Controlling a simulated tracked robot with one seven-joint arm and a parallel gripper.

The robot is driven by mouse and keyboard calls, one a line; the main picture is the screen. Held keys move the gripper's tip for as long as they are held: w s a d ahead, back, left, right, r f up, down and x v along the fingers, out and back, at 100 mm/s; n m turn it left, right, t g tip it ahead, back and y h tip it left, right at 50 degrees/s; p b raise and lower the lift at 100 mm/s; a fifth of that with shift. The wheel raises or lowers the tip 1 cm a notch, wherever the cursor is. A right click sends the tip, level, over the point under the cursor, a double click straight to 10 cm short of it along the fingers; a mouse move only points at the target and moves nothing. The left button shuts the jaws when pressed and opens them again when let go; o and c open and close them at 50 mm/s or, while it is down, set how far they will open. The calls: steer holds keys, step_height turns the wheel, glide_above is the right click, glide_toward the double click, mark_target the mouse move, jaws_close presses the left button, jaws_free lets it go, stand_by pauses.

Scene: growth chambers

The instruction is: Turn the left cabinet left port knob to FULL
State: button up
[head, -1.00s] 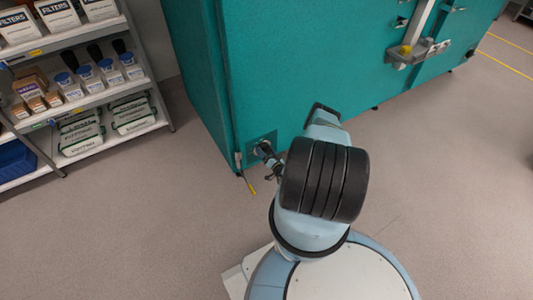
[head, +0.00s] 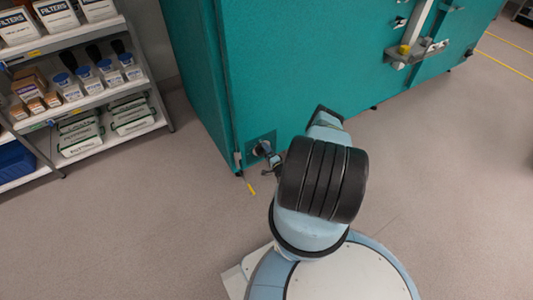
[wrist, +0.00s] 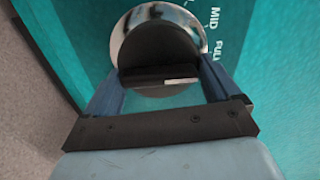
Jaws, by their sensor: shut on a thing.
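The dark left port knob (wrist: 158,52) sits on a round shiny metal base (wrist: 135,22) on the teal left cabinet (wrist: 275,75), in the wrist view. A pale pointer mark on it lies level, toward the right finger. The white labels MID (wrist: 214,17) and FULL (wrist: 222,50) are printed to the right of the base. My gripper (wrist: 160,76) is shut on the knob, one blue finger on each side. In the head view, my gripper (head: 268,158) is at the port plate (head: 251,146) low on the cabinet; the knob is mostly hidden there.
A shelf rack (head: 150,85) with boxes and blue-capped bottles stands at left. A bracket (head: 415,52) with a yellow item juts from the cabinet at upper right. The floor (head: 130,235) around is clear.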

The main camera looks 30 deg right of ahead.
steer(key=shift+f+m, duration=0.15)
steer(key=shift+m, duration=0.45)
steer(key=o, duration=0.8)
steer(key=s, duration=1.4)
steer(key=shift+d, duration=0.2)
steer(key=shift+f, duration=0.1)
